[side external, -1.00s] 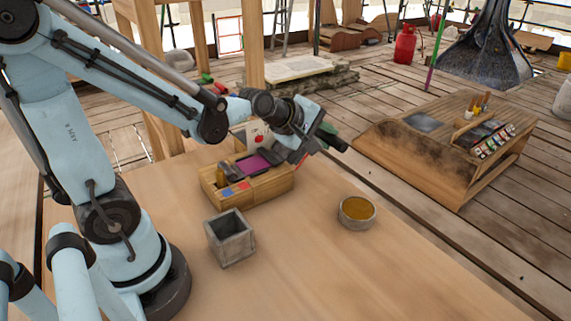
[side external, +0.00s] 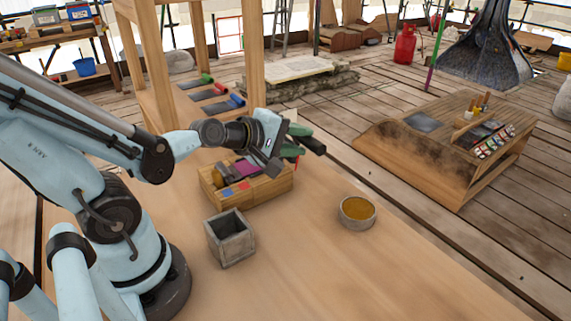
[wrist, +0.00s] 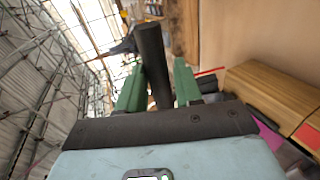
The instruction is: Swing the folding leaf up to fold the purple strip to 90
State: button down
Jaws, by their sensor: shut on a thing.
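The purple strip (side external: 244,167) lies in the wooden bending block (side external: 250,190) on the table. It also shows at the right edge of the wrist view (wrist: 270,137). My gripper (side external: 297,143) is just above and right of the block's far end. In the wrist view its green fingers (wrist: 158,85) are closed around a dark round bar (wrist: 152,55), which looks like the leaf's handle. The bar sticks out past the fingers. The folding leaf itself is mostly hidden by my wrist, so its angle cannot be told.
A grey open box (side external: 230,238) stands in front of the block. A round bowl with amber contents (side external: 357,212) stands to its right. The table front is clear. A wooden workbench (side external: 440,150) stands beyond the table's right edge.

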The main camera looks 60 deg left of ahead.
jog(key=shift+s+d+f, duration=0.15)
jog(key=shift+s+f, duration=0.45)
jog(key=shift+s, duration=0.05)
jog(key=c, duration=0.9)
grip_release()
jog(key=shift+w, duration=0.1)
jog(key=d+m+g+h, duration=0.1)
jog(key=d+h, duration=0.3)
jog(key=d, duration=0.2)
jog(key=s+a+m+g+y, duration=0.3)
jog(key=s+m+g, duration=0.2)
jog(key=m, duration=1.2)
jog(key=shift+s+r+y, duration=0.15)
jog(key=shift+r+y, duration=0.1)
jog(key=shift+y, duration=0.15)
